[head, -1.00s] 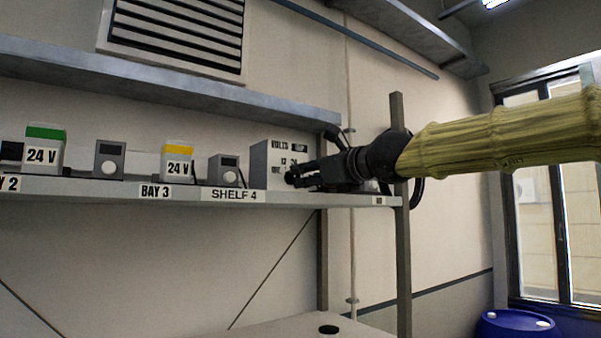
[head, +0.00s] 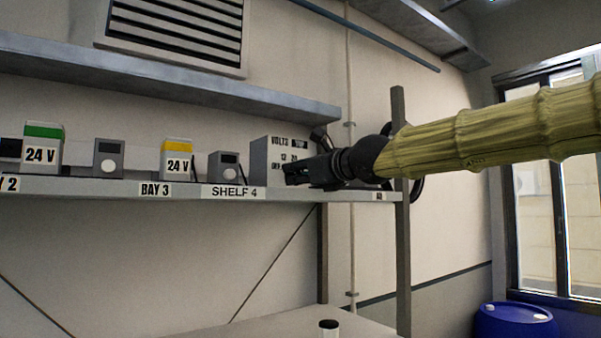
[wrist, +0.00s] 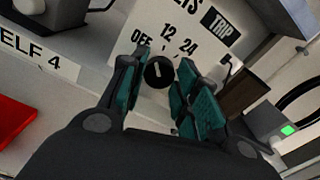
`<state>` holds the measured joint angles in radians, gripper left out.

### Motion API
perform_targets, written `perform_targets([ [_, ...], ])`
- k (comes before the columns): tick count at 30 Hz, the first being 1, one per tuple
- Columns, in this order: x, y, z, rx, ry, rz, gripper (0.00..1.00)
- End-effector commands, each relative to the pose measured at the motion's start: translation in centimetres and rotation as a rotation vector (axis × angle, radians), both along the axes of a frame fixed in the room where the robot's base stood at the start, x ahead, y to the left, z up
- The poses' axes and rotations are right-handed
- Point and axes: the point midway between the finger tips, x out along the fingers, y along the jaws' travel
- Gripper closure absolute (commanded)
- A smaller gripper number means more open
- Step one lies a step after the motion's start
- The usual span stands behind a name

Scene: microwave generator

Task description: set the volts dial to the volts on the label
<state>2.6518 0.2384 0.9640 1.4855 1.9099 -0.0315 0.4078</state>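The volts box (head: 258,160) is a grey box with a white face at the right end of the shelf. It also shows in the wrist view (wrist: 120,25), with the marks OFF, 12 and 24. The volts dial (wrist: 158,73) is a round black knob with a white pointer line, which seems to point between OFF and 12. My gripper (wrist: 160,66) is open, one finger on each side of the dial; I cannot tell whether they touch it. In the head view my gripper (head: 288,173) hides the dial. Labels reading 24 V (head: 41,155) (head: 178,165) are on the green-topped and yellow-topped boxes.
Two grey meter boxes (head: 108,158) (head: 224,167) stand on the shelf (head: 100,190). A shelf post (head: 402,240) rises beside my arm, and an upper shelf (head: 170,95) runs above. A blue drum (head: 515,322) stands at lower right. The wrist view shows a red thing (wrist: 15,120) at left.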

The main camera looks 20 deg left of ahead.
Motion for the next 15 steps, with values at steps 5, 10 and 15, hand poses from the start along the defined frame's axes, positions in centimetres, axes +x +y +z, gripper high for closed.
perform_targets([
  [5, 0.01, -0.03, -0.03, 0.006, 0.007, 0.0, 0.93],
  [10, 0.07, -0.12, -0.12, 0.037, 0.046, -0.001, 0.93],
  [15, 0.07, -0.09, -0.21, 0.099, 0.125, 0.0, 0.93],
])
